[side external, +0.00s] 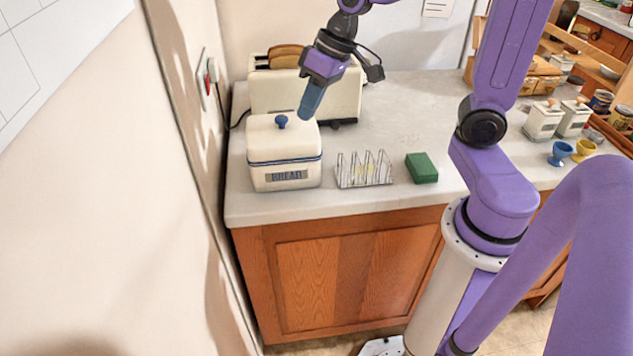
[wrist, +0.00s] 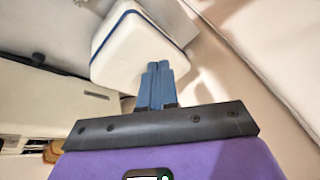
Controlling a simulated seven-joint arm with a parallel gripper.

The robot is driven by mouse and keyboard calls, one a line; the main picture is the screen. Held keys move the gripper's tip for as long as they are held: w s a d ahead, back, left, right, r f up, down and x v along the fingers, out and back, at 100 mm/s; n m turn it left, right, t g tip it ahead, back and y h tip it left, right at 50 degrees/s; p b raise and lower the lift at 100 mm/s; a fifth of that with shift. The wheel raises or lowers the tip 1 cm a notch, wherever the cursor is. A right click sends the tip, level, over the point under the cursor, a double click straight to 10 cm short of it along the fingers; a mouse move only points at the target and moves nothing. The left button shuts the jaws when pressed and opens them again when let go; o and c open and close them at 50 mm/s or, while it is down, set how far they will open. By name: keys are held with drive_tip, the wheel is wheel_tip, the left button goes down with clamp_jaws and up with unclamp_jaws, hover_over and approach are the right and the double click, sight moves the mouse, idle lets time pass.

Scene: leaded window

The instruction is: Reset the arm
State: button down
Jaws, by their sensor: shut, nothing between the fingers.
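My gripper (side external: 307,110) is shut and empty, with its blue fingers pointing down just above the right side of the bread bin. Its closed fingers (wrist: 158,72) also show in the wrist view. The cream bread bin (side external: 284,179) has a blue knob, blue bands and a "BREAD" label. It stands at the counter's left front with its lid on. In the wrist view the white bin (wrist: 130,48) lies behind the fingertips. I cannot tell whether the fingers touch the lid.
A cream toaster (side external: 345,98) with bread slices stands behind the bin. A wire toast rack (side external: 363,169) and green block (side external: 421,168) are to the right. Egg cups (side external: 560,152) and canisters (side external: 543,120) stand far right. A wall is close on the left. The middle counter (side external: 400,110) is clear.

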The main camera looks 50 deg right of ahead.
drive_tip(key=s+f+n+g+h, duration=0.1)
drive_tip(key=s+n, duration=0.4)
drive_tip(key=s, duration=0.5)
drive_tip(key=s+a+f+n+g+h, duration=0.1)
drive_tip(key=s+n, duration=0.4)
drive_tip(key=s, duration=0.5)
wheel_tip(320, 180, down, 2)
drive_tip(key=shift+s+a+f+g+h, duration=0.15)
drive_tip(key=shift+g+h, duration=0.25)
drive_tip(key=shift+h, duration=0.1)
